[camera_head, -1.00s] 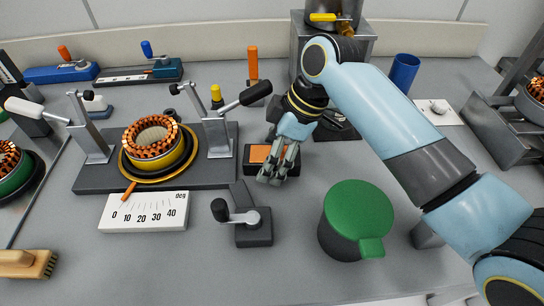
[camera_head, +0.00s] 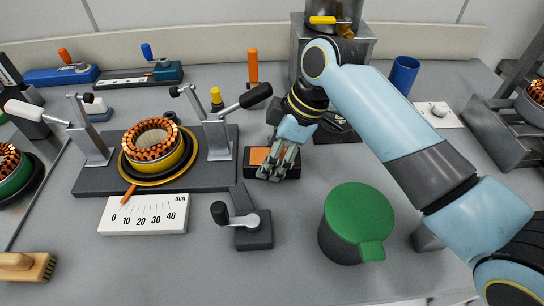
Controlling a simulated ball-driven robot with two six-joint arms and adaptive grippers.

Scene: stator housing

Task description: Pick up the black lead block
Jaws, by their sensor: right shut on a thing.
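The black block (camera_head: 249,169) with an orange top patch (camera_head: 258,156) is low on the grey bench, right of the stator fixture. My right gripper (camera_head: 277,169) comes down over its right part and is shut on it. The fingers hide part of the block's top and front. I cannot tell whether the block is clear of the bench. My left gripper is not in view.
The stator (camera_head: 152,139) sits in its fixture on a dark base plate (camera_head: 93,178). A degree scale (camera_head: 144,215), a small crank device (camera_head: 252,232) and a green-lidded pot (camera_head: 357,215) stand nearby.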

